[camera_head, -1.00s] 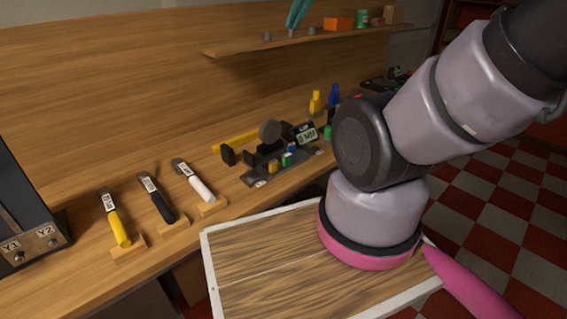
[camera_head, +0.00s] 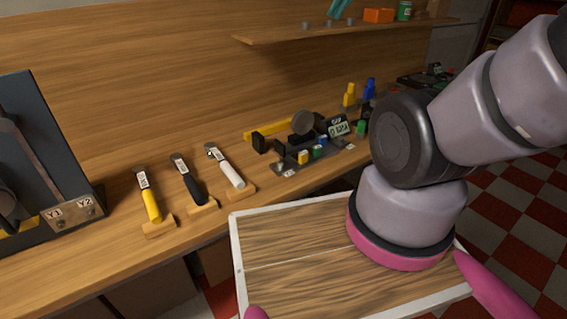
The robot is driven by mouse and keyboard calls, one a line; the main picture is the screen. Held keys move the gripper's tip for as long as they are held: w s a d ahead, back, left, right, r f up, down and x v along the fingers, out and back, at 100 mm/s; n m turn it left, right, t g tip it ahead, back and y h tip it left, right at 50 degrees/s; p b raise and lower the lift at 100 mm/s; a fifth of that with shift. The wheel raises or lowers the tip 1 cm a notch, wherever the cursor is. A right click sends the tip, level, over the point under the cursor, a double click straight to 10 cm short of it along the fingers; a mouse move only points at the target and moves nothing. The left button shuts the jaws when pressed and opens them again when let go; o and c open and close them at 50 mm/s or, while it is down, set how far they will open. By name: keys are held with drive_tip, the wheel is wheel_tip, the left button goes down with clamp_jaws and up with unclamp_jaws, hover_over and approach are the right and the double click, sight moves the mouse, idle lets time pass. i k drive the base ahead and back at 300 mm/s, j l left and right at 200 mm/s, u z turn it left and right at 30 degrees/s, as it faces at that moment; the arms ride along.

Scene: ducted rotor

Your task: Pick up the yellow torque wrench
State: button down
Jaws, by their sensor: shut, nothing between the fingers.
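The yellow torque wrench (camera_head: 152,207) lies on the wooden workbench at the left. Its dark head and small white label point to the back, and its yellow handle end is at a small wooden block (camera_head: 159,228) near the bench's front edge. A black-handled wrench (camera_head: 193,188) and a white-handled wrench (camera_head: 230,174) lie to its right in the same way. The yellow wrench is in plain sight with nothing over it. My gripper is outside the picture; only upper links of my arm show at the right, well away from the wrench.
A dark panel marked Y1 and Y2 (camera_head: 70,215) stands left of the wrenches. A dark fixture with a gauge and coloured blocks (camera_head: 318,152) sits farther right. A shelf (camera_head: 345,32) runs above. A white-rimmed wooden tray (camera_head: 236,254) is in front of the bench.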

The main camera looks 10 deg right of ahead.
sight(140, 171)
drive_tip(key=k+j, duration=0.1)
drive_tip(key=j, duration=1.05)
drive_tip(key=k+j, duration=0.15)
drive_tip(key=j, duration=1)
drive_tip(key=k+j+z, duration=0.1)
drive_tip(key=j, duration=0.45)
